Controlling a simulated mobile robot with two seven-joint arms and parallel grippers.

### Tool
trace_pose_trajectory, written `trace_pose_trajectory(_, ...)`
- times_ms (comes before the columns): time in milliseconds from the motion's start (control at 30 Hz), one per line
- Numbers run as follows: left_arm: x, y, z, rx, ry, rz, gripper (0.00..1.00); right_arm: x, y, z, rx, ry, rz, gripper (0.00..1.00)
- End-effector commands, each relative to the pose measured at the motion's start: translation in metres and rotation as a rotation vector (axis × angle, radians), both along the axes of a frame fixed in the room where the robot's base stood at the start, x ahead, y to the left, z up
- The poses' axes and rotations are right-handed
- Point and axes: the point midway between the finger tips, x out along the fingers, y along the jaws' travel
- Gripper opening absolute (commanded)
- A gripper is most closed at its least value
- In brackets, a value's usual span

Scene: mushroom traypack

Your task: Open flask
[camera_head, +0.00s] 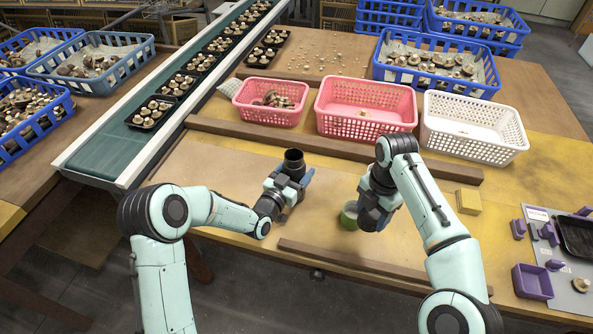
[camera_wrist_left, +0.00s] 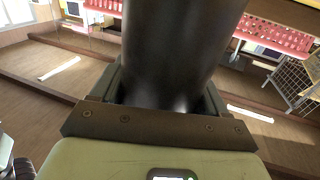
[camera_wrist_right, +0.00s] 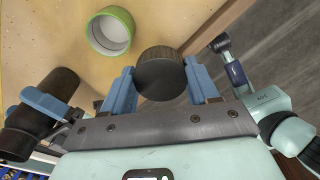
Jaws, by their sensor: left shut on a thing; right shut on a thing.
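The dark flask (camera_head: 293,163) stands roughly upright in my left gripper (camera_head: 289,182), which is shut around its body. Its top looks dark and open in the head view. In the left wrist view the flask (camera_wrist_left: 175,50) fills the middle between the fingers. My right gripper (camera_head: 370,213) is to the right of the flask and apart from it. In the right wrist view its blue fingers are shut on a dark round cap (camera_wrist_right: 160,75) with a ridged side. The flask (camera_wrist_right: 42,112) shows at the left there. The cap is mostly hidden in the head view.
A green-rimmed round container (camera_head: 348,216) is on the table beside my right gripper; it also shows in the right wrist view (camera_wrist_right: 110,30). Wooden strips (camera_head: 335,148) cross the table. Pink and white baskets (camera_head: 365,125) stand behind. A yellow block (camera_head: 468,202) lies right.

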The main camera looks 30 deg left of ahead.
Motion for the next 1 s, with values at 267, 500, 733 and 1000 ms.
trace_pose_trajectory(267,0.000,0.000,-0.003,0.000,0.001,0.000,0.87,0.000,0.000,-0.005,0.000,0.001,0.000,0.23)
trace_pose_trajectory(500,0.000,0.000,-0.003,0.000,0.001,0.000,1.00,0.000,0.000,-0.004,0.000,0.001,0.000,0.23)
trace_pose_trajectory(733,-0.013,0.001,0.000,0.001,0.003,0.001,1.00,0.000,0.000,-0.001,0.000,0.000,0.000,0.23)
trace_pose_trajectory(1000,-0.072,0.003,-0.001,0.001,0.004,0.002,1.00,-0.001,0.000,-0.008,0.000,0.002,0.000,0.23)
